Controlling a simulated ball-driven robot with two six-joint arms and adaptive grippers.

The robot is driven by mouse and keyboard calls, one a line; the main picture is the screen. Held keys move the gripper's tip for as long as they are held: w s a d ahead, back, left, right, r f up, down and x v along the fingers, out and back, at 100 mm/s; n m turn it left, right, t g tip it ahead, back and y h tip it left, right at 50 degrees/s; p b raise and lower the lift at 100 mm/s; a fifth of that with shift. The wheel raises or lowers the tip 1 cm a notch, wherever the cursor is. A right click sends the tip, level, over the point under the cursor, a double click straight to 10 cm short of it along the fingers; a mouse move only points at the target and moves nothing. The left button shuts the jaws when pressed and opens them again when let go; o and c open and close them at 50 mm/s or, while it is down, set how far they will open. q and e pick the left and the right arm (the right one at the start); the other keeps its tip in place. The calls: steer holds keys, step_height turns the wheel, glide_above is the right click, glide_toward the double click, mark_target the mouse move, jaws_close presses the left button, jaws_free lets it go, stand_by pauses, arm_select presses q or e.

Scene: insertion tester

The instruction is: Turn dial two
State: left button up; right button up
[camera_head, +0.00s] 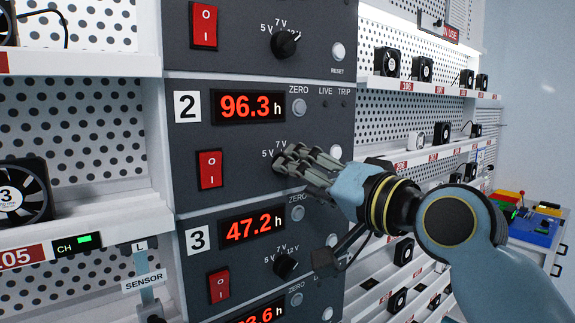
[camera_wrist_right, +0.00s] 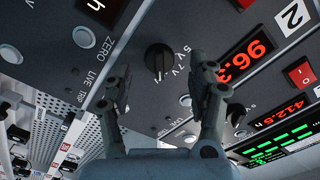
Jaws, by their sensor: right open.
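Dial two is the black knob on the panel marked 2 (camera_head: 187,106), beside the 96.3 h display (camera_head: 249,107). In the right wrist view the dial (camera_wrist_right: 158,60) sits between the two fingers, with a gap showing on both sides. In the head view the fingers of my right gripper (camera_head: 290,160) cover the dial and part of its voltage marks. The gripper also shows in the wrist view (camera_wrist_right: 161,72), open and holding nothing. Whether the fingertips reach past the dial's face cannot be told. My left gripper is not in view.
Panel two also has a red switch (camera_head: 210,169) and a ZERO button (camera_head: 299,107). Dial one (camera_head: 284,43) is above, and dial three (camera_head: 285,265) is close below my wrist. Shelves with small fans (camera_head: 388,62) stand to the right.

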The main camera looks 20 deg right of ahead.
steer(key=x, duration=0.4)
steer(key=shift+w+p, duration=0.15)
steer(key=shift+p, duration=0.25)
steer(key=c, duration=1.1)
